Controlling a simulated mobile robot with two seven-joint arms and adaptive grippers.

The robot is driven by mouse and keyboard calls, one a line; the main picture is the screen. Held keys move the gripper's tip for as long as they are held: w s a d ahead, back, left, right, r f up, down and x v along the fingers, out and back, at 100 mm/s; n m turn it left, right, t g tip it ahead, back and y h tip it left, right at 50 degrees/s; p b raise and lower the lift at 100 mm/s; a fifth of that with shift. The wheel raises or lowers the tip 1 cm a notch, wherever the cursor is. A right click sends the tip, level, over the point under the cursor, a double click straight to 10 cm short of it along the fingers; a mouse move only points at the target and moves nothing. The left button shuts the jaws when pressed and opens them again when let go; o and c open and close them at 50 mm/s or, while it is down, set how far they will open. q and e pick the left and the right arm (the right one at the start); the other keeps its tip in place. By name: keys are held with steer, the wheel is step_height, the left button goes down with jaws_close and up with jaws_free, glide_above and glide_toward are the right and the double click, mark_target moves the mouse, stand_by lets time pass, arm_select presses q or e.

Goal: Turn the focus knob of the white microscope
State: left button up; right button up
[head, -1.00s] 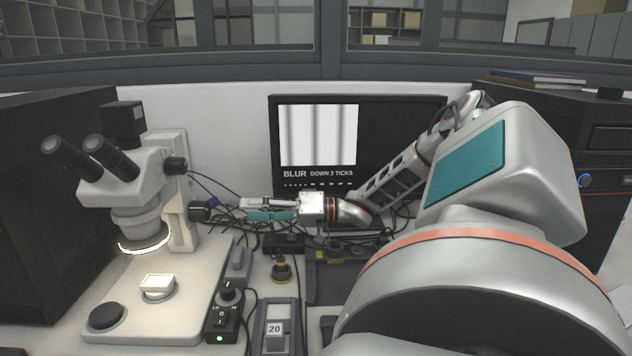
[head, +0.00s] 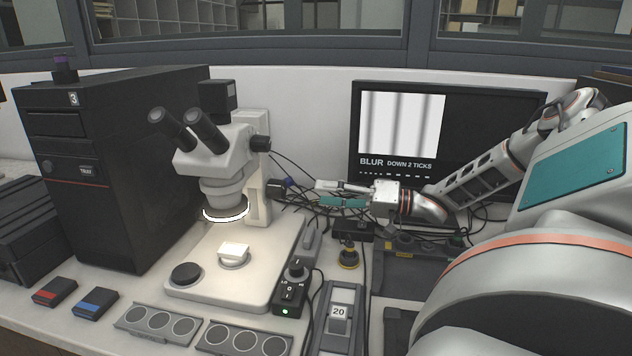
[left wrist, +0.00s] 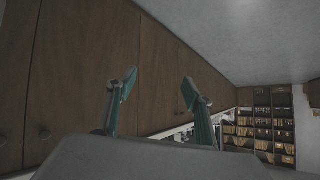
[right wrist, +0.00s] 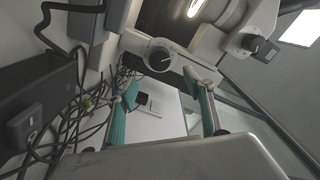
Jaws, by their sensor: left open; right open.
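The white microscope (head: 228,152) stands on its pale base left of centre in the head view. A dark round knob (head: 276,188) sticks out from the right of its column; it seems to be the focus knob, shown face-on with a pale mark in the right wrist view (right wrist: 158,56). Another dark knob (head: 261,144) sits higher on the microscope head. My right gripper (head: 318,194) is open and empty, pointing left at the lower knob with a gap between. My left gripper (left wrist: 158,86) is open and empty, seen only in its wrist view, before wooden panels.
Cables (right wrist: 80,125) hang around the right gripper. A control box (head: 291,290) with a dial and a yellow-and-black item (head: 348,256) stand in front. A black tower (head: 112,170) stands at left.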

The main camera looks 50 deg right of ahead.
mark_target(284, 190)
steer(key=w+a+m, duration=0.1)
steer(key=w+m, duration=0.1)
steer(key=m, duration=0.6)
steer(key=w+a+m+p, duration=0.1)
steer(key=w+m, duration=0.2)
steer(key=m, duration=0.6)
steer(key=w+a+f+m, duration=0.1)
steer(key=w+m, duration=0.1)
steer(key=m, duration=0.7)
steer(key=shift+w+a+p, duration=0.2)
steer(key=shift+a+p, duration=0.1)
steer(key=shift+a, duration=0.05)
steer(key=b+x, duration=0.2)
steer(key=x, duration=0.1)
steer(key=shift+r, duration=0.1)
steer(key=shift+w+a+r, duration=0.15)
steer(key=shift+w, duration=0.25)
steer(key=shift+w+r+b, duration=0.1)
steer(key=shift+r+b, duration=0.1)
steer(key=shift+b, duration=0.1)
arm_select(q)
steer(key=shift+w+a+f, duration=0.1)
steer(key=shift+a+f, duration=0.05)
